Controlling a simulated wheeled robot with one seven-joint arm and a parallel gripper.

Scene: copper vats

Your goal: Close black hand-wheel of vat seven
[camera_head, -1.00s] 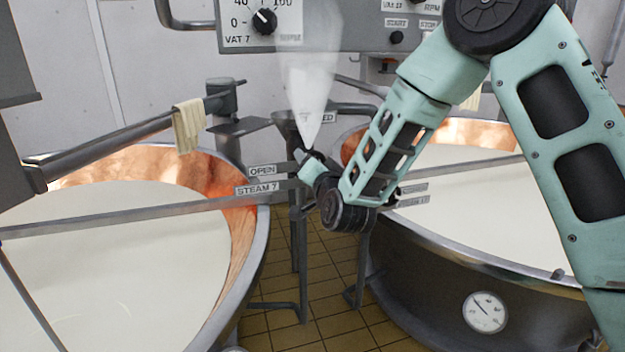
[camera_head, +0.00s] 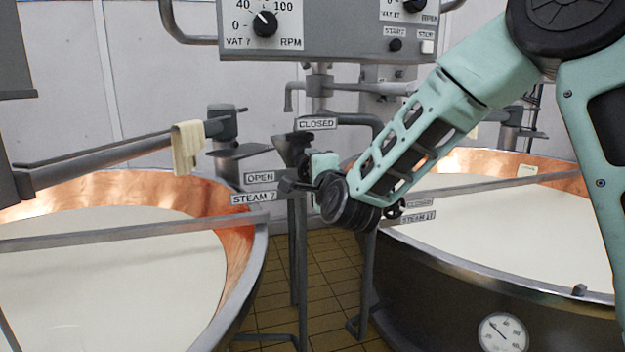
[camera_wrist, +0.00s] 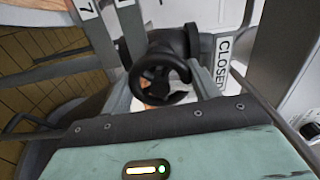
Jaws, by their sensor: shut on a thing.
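The black hand-wheel (camera_wrist: 183,70) shows in the wrist view, a thick ring with spokes and an open middle. My gripper (camera_wrist: 160,88) is shut on it, with a grey finger on either side. In the head view my gripper (camera_head: 296,180) is at the post between the two vats, and the wheel is mostly hidden there by the gripper and wrist. A STEAM 7 plate (camera_head: 253,198) and an OPEN plate (camera_head: 260,178) are left of the gripper. A CLOSED plate (camera_head: 317,124) is above it. No steam shows above the valve.
A copper-lined vat (camera_head: 232,190) of white liquid stands at left, another (camera_head: 460,290) at right with a dial gauge (camera_head: 503,333). The VAT 7 control panel (camera_head: 330,35) hangs above. A cloth (camera_head: 188,147) hangs on a bar at left. Tiled floor shows between the vats.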

